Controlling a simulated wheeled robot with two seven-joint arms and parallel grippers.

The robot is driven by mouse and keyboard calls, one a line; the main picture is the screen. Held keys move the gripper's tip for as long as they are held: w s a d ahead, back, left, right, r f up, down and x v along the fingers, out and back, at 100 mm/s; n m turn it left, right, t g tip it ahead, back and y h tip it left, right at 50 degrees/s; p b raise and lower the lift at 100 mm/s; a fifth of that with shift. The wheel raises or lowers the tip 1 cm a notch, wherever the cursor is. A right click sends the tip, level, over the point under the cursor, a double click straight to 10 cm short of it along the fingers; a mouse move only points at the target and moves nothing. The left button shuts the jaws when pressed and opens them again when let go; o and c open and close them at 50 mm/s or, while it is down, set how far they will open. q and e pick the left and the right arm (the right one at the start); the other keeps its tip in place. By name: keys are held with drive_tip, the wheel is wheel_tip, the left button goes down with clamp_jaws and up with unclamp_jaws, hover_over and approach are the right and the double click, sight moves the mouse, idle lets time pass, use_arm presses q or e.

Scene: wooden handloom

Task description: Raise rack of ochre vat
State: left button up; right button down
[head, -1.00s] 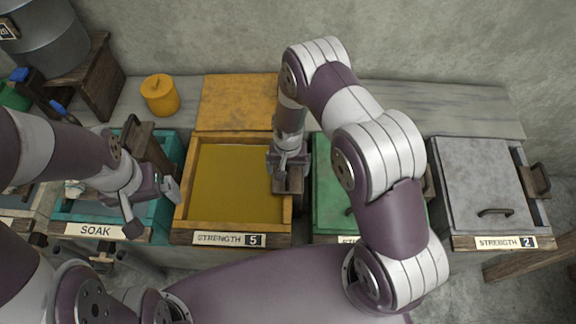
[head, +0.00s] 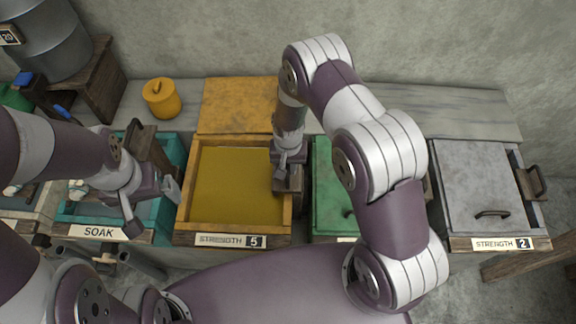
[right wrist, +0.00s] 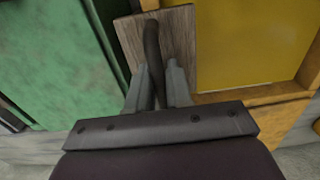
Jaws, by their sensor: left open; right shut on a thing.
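The ochre vat (head: 183,214) is a yellow wooden box with dark yellow liquid inside and a "STRENGTH 5" label on its front. Its yellow lid (head: 238,104) lies open behind it. The rack's wooden end plate (right wrist: 181,45) with a dark handle (right wrist: 152,45) is at the vat's side next to the green vat. My right gripper (head: 288,178) is shut on that handle; the fingers (right wrist: 160,88) show on both sides of it in the right wrist view. Any part of the rack under the liquid is hidden. My left gripper (head: 155,209) is open and empty near the soak vat.
The teal soak vat (head: 174,160) stands left of the ochre vat. The covered green vat (head: 325,190) stands right, partly hidden by my right arm. A grey-lidded "STRENGTH 2" vat (head: 478,190) is further right. An orange jar (head: 161,98) stands on the shelf behind.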

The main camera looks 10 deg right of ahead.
wheel_tip(320, 180, up, 15)
drive_tip(key=p, duration=1.1)
drive_tip(key=shift+w+r, duration=0.15)
drive_tip(key=shift+r, duration=0.05)
drive_tip(key=shift+c, duration=1.7)
unclamp_jaws()
drive_tip(key=o, duration=0.3)
drive_tip(key=shift+o, duration=0.2)
wheel_tip(320, 180, up, 7)
drive_tip(key=p, duration=0.5)
